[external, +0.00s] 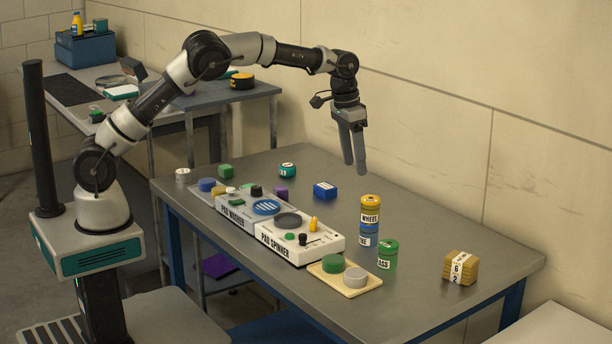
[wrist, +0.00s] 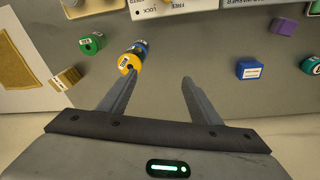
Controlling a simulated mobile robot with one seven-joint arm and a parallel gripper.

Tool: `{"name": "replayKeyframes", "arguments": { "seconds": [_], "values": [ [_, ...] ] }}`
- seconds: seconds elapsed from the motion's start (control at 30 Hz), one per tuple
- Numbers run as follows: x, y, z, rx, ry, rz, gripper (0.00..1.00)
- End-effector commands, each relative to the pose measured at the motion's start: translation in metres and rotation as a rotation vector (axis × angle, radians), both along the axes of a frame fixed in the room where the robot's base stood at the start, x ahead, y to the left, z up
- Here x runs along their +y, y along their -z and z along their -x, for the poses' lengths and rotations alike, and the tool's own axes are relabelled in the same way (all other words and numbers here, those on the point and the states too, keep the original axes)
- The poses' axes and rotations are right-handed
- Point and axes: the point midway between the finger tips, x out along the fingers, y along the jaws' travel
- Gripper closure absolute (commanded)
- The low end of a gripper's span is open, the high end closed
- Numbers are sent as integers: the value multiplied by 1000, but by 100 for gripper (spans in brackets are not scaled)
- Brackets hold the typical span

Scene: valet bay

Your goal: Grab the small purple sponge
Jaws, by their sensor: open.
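The small purple sponge (external: 281,195) sits on the metal table, behind the row of pad machines and left of a blue block (external: 325,190). In the wrist view the purple sponge (wrist: 285,26) lies at the upper right, well away from the fingers. My gripper (external: 354,167) is open and empty, pointing down above the back part of the table, to the right of the sponge. In the wrist view my gripper (wrist: 158,76) shows its two fingers apart with bare table between them.
The pad washer (external: 232,214) and pad spinner (external: 290,247) line the table's front. A stack of cans (external: 370,210), a green can (external: 387,255) and a wooden block (external: 460,268) stand to the right. A teal roll (external: 288,170) is behind the sponge. The wall runs close behind the table.

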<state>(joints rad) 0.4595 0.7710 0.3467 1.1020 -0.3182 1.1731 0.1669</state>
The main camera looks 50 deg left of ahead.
Motion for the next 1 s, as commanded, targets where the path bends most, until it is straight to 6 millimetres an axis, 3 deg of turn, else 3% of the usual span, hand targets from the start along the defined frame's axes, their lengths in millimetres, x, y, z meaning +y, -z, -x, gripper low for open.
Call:
{"name": "replayKeyframes", "arguments": {
  "seconds": [0.03, 0.2, 0.3, 0.4, 0.5, 0.6, 0.77, 1.0],
  "values": [
    [44, 2, -4, -6, -29, 24, 42],
    [168, 11, 8, -75, -48, 86, 42],
    [228, 14, 29, -130, -45, 94, 42],
    [274, 16, 52, -182, -37, 81, 42],
    [304, 18, 73, -219, -26, 59, 42],
    [322, 19, 86, -244, -15, 39, 42],
    [329, 27, 91, -252, -6, 28, 42],
    [323, 71, 74, -249, -6, 30, 42]
  ]
}}
